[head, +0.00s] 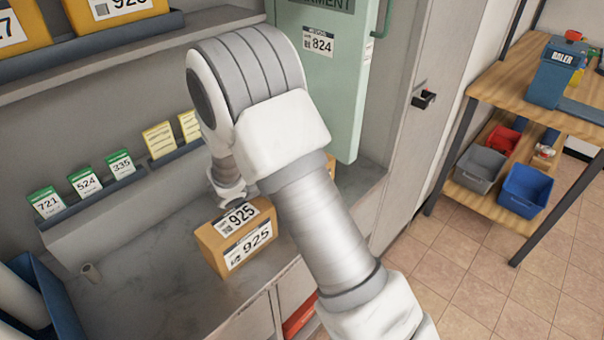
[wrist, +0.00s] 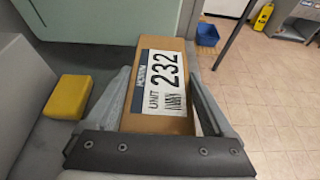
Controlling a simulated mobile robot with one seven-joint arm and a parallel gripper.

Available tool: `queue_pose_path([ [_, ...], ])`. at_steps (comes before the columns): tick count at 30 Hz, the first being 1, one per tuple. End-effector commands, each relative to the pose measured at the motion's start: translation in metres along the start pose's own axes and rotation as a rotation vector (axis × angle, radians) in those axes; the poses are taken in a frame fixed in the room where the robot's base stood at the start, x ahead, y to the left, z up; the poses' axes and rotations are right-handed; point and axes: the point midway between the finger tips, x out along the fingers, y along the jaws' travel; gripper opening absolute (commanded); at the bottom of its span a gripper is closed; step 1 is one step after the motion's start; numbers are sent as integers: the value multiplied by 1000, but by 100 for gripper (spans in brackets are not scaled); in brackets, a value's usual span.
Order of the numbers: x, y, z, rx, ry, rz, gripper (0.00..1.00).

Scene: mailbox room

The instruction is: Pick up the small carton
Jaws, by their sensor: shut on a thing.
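A small cardboard carton (wrist: 150,125) with a white label reading "UNIT 232" is between the two fingers of my gripper (wrist: 162,85) in the wrist view. The fingers are shut on its two sides. In the head view my arm hides the fingers; a small brown patch (head: 331,165) shows just right of the arm, and I cannot tell if it is this carton. Another carton (head: 236,238), labelled 925 on its top and front, stands on the grey counter left of my arm.
A yellow block (wrist: 67,96) lies left of the gripper. A green cabinet door (head: 340,110) labelled 824 stands behind my arm. A blue bin (head: 40,295) is at the left. A wooden table (head: 510,85) with bins below stands at the right, beyond open tiled floor.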

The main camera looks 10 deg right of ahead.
Motion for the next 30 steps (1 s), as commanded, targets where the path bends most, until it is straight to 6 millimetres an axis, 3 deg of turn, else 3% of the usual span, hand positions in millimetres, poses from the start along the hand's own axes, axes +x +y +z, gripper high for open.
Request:
queue_pose_path([
  [8, -16, -2, 40, 4, -2, 1, 0],
  [21, -30, -78, 78, 3, -2, -1, 0],
  [30, -37, -107, 95, 2, -2, 0, 0],
])
